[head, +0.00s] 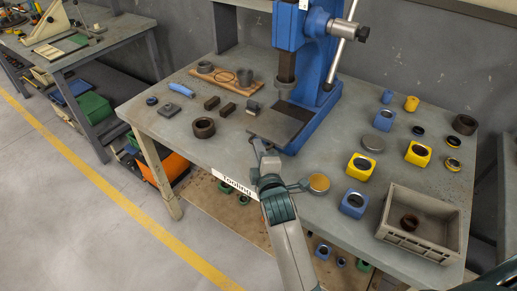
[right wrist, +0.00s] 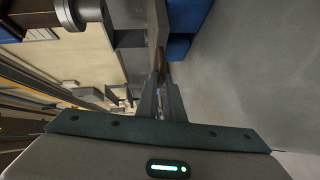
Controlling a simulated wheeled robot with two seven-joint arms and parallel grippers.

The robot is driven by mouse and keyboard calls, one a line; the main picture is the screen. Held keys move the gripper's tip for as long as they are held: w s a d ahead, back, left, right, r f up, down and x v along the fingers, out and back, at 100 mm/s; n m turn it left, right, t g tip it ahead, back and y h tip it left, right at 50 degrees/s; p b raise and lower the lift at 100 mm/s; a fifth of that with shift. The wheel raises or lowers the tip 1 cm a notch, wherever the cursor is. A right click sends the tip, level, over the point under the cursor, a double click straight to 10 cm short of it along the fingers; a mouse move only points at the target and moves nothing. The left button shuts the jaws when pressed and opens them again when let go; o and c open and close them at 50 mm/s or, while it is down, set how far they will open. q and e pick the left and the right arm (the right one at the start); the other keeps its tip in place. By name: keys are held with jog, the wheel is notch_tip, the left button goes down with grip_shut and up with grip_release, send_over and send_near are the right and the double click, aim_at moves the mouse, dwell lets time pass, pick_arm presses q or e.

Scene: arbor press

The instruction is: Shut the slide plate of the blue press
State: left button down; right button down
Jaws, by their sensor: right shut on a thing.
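The blue press (head: 327,65) stands at the back middle of the grey workbench, with its ram (head: 287,68) above the base. The dark slide plate (head: 275,127) lies flat at the press's foot and reaches out toward the bench's front. My right gripper (head: 260,147) is at the plate's front edge, near the bench edge. In the right wrist view its fingers (right wrist: 162,80) are shut on a narrow brownish part, seemingly the plate's handle; the fingers hide most of it. My left gripper is not in view.
Left of the plate are a dark ring (head: 204,128), small dark blocks and a wooden board (head: 224,80). The press's lever (head: 342,45) slants above the bench.

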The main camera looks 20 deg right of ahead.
aim_at(266, 140)
dwell(0.5)
jog(key=w+d, duration=0.1)
jog(key=w+d+p, duration=0.1)
jog(key=d, duration=0.1)
jog(key=shift+w+d, duration=0.25)
jog(key=shift+w, duration=0.05)
jog(key=shift+r, duration=0.1)
jog(key=c, duration=1.9)
grip_release()
jog(key=shift+w, duration=0.15)
jog(key=shift+s, duration=0.2)
